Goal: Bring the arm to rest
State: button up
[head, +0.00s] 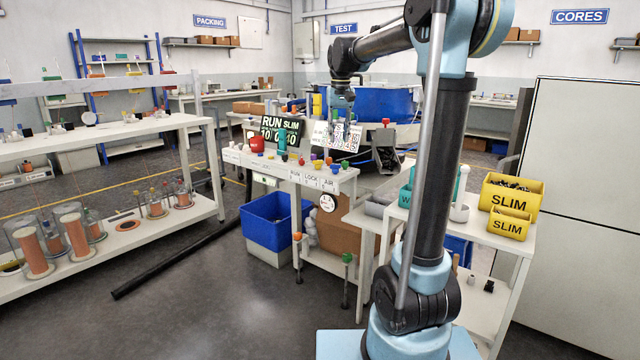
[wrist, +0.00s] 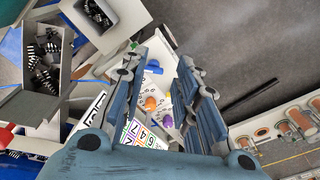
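My arm (head: 432,170) rises on the right of the head view and reaches to the left at the top. My gripper (head: 342,98) hangs from its end above the white workbench in the middle, clear of the bench top. In the wrist view my gripper (wrist: 166,68) has its two blue fingers well apart with nothing held between them. The bench with small coloured parts shows below and between the fingers. The fingertips are small and partly hard to make out in the head view.
Yellow SLIM bins (head: 510,195) stand on a side table at the right. A blue crate (head: 268,222) is under the bench. Open floor lies front left.

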jog(key=s+d+f, duration=0.4)
jog(key=s+f, duration=0.5)
jog(key=s, duration=0.2)
jog(key=s+d+f+t, duration=0.1)
jog(key=s+d+f, duration=0.3)
jog(key=s+f, duration=0.5)
jog(key=s+d+f, duration=0.4)
jog(key=s+f, duration=0.5)
jog(key=s, duration=0.6)
jog(key=shift+s+d+m, duration=0.25)
jog(key=shift+d+m, duration=0.05)
jog(key=shift+f, duration=0.1)
jog(key=shift+w+f, duration=0.15)
jog(key=shift+w, duration=0.25)
